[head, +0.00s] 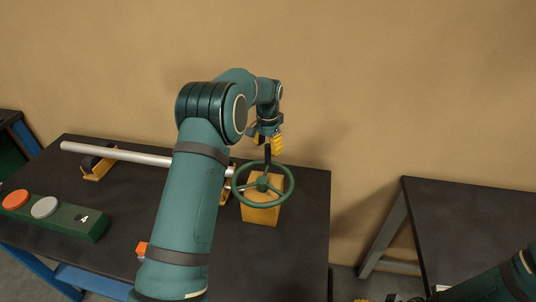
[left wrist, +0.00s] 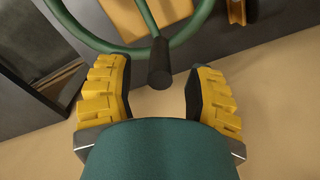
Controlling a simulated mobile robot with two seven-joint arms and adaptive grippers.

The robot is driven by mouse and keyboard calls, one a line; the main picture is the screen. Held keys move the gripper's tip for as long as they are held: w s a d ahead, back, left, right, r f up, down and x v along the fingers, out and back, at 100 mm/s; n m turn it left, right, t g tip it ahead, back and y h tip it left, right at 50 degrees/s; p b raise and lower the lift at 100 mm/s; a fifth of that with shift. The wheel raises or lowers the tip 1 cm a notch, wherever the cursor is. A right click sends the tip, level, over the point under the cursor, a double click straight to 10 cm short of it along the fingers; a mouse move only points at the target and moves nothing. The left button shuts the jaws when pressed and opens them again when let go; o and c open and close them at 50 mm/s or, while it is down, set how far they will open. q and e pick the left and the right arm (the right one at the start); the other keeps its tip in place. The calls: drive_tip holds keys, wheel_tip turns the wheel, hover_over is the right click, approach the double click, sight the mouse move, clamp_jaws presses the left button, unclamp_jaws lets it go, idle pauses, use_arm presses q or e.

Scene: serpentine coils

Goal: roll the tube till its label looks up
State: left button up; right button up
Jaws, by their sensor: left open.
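The tube (head: 130,153) is a long pale silver bar lying across the table at the left, on yellow supports. I see no label on its visible side; my left arm hides part of its right end. My left gripper (head: 273,150) is at the green handwheel (head: 236,188), away from the tube. In the left wrist view its yellow fingers (left wrist: 160,88) are open, with the wheel's black knob (left wrist: 160,64) in the gap between them and space on both sides. My right arm enters at the lower right; its gripper is largely cut off by the bottom edge.
The handwheel stands on a yellow block (head: 262,214) near the table's right end. A green box (head: 85,226) with an orange and a grey round top is at the left front. A small orange object (head: 142,249) lies near the front. A second dark table (head: 470,215) stands right, across a gap.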

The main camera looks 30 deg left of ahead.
sight(268, 154)
use_arm(q)
drive_tip(key=shift+f, duration=1.9)
clamp_jaws()
